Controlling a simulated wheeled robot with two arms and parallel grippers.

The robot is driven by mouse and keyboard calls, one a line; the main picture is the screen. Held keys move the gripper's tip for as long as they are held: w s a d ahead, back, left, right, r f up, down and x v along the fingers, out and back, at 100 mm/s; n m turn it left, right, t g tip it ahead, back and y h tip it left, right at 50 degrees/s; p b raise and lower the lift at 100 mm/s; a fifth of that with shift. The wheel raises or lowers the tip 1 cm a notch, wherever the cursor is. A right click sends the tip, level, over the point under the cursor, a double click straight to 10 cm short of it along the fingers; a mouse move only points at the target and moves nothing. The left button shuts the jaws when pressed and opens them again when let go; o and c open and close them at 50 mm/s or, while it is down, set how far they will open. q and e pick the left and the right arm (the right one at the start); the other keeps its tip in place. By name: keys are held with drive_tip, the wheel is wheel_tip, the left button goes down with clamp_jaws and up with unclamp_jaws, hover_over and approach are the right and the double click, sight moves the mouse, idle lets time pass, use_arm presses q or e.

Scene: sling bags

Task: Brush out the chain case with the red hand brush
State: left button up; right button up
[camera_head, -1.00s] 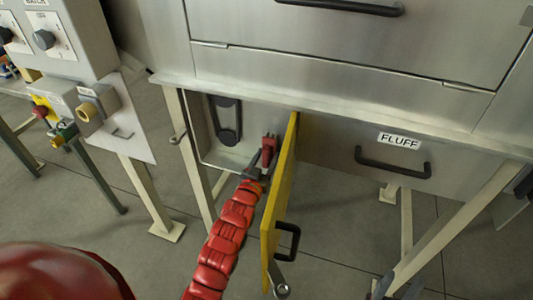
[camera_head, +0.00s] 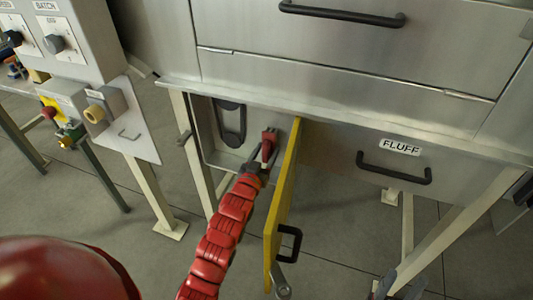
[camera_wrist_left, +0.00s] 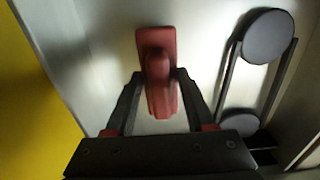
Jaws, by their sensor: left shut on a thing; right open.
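The chain case (camera_head: 205,139) is the open steel compartment under the machine, its yellow door (camera_head: 283,200) swung outward. Inside, a dark loop runs round two grey rollers, in the head view (camera_head: 232,124) and in the left wrist view (camera_wrist_left: 268,36). My left gripper (camera_head: 260,160) is at the case mouth, left of the door, shut on the red hand brush (camera_head: 268,146). In the left wrist view the brush (camera_wrist_left: 157,60) sits between the fingers (camera_wrist_left: 156,80), facing the pale inner wall. I cannot tell whether its bristles touch.
The yellow door, with a black handle (camera_head: 291,243), stands close to the right of my left arm. A drawer labelled FLUFF (camera_head: 400,147) is to its right. A control box (camera_head: 70,40) and pale legs (camera_head: 155,195) stand left. Grey floor lies below.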

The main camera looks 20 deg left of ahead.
sight(266, 161)
use_arm(q)
drive_tip(key=shift+r+p, duration=2.45)
drive_tip(key=shift+r, duration=2.75)
drive_tip(key=shift+f+b, duration=2.25)
drive_tip(key=shift+f, duration=3.15)
drive_tip(key=shift+w+f+b, duration=0.1)
drive_tip(key=shift+f+b, duration=0.65)
drive_tip(key=shift+f, duration=0.9)
drive_tip(key=shift+s, duration=0.4)
drive_tip(key=shift+s+r+p, duration=0.1)
drive_tip(key=shift+s+p, duration=0.9)
drive_tip(key=shift+s, duration=1.55)
drive_tip(key=shift+a, duration=0.1)
drive_tip(key=shift+s+p, duration=0.5)
drive_tip(key=shift+s, duration=1)
